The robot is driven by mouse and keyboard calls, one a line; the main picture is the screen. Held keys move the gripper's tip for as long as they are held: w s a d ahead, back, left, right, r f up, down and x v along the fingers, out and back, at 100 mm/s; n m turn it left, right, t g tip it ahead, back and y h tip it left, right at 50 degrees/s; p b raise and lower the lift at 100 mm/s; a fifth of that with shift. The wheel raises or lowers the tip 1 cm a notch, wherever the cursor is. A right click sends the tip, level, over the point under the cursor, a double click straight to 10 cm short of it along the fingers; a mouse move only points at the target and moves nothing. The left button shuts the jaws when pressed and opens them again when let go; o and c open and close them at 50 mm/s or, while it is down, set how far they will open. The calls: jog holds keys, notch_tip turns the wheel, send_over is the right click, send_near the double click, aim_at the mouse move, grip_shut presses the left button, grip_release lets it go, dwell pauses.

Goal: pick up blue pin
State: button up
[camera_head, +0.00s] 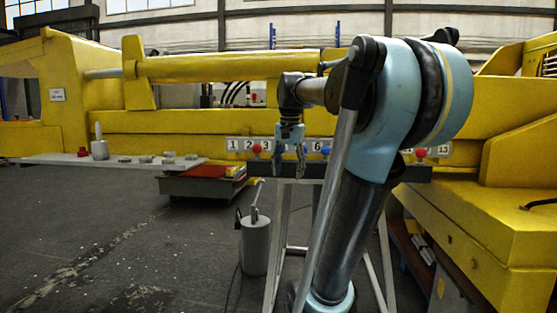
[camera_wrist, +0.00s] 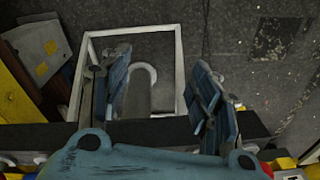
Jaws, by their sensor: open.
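A blue pin (camera_head: 325,151) shows in the head view at the numbered strip, just right of the number 6 and right of my gripper. My gripper (camera_head: 290,172) hangs pointing down in front of the strip, its fingers apart with nothing seen between them. In the wrist view my gripper (camera_wrist: 165,100) is open, with a dark bar and the floor below. I cannot make out the blue pin in the wrist view.
Red pins (camera_head: 257,149) and (camera_head: 421,152) stand along the numbered strip (camera_head: 240,144). A grey shelf (camera_head: 130,161) at the left carries several metal parts. A grey canister (camera_head: 255,246) stands on the floor below. The yellow boom (camera_head: 200,123) runs behind the strip.

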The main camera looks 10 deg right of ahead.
jog(key=w+r+m+g, duration=0.1)
jog(key=w+r+m, duration=0.6)
jog(key=w+r, duration=1.15)
jog(key=f, duration=0.5)
jog(key=s+f, duration=0.1)
jog(key=f, duration=0.9)
jog(key=shift+s+d+f, duration=0.15)
jog(key=shift+s+f, duration=0.15)
jog(key=shift+f, duration=0.05)
jog(key=c, duration=1.3)
